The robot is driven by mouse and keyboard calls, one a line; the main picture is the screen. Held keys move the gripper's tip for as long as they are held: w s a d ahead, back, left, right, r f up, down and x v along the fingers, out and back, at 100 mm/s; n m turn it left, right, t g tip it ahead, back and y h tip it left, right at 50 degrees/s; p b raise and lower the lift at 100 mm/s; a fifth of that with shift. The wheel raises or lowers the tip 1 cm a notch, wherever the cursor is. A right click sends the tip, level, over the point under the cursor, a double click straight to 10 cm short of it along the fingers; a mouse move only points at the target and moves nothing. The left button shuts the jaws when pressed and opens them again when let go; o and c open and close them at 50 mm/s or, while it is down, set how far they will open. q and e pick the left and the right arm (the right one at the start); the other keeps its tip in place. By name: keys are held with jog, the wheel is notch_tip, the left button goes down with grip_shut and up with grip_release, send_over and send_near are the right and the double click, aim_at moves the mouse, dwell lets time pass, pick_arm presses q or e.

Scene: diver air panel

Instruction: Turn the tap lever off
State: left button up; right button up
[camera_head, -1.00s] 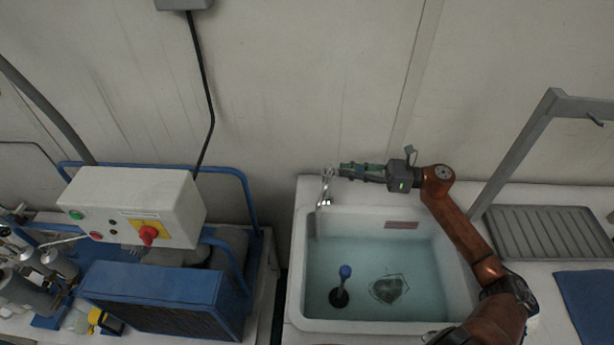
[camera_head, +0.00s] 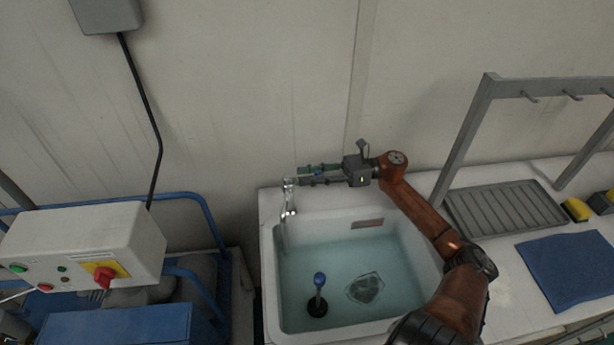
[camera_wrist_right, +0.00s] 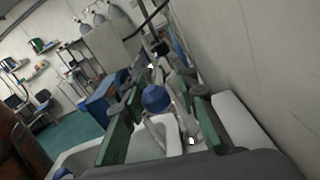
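The chrome tap (camera_head: 288,203) stands at the sink's back left corner, its spout over the basin. My right gripper (camera_head: 300,176) reaches in from the right along the wall, with its fingertips close by the tap's top. In the right wrist view its two green-padded fingers (camera_wrist_right: 165,115) are apart. Shiny tap parts and a rounded blue shape show between them in the picture. I cannot tell whether the fingers touch the tap, and the lever is not clearly made out. My left gripper is not in view.
The white sink (camera_head: 270,285) holds water, a blue-topped plunger (camera_head: 319,281) and a dark object (camera_head: 365,288). A control box (camera_head: 85,240) with a red knob stands at left. A grey rack (camera_head: 465,140), draining tray (camera_head: 505,212) and blue cloth (camera_head: 570,268) are at right.

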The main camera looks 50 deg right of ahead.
jog(key=shift+a, duration=0.1)
jog(key=v, duration=0.7)
jog(key=shift+s+d, duration=0.15)
jog(key=shift+d, duration=0.1)
jog(key=shift+r, duration=0.1)
dwell(0.3)
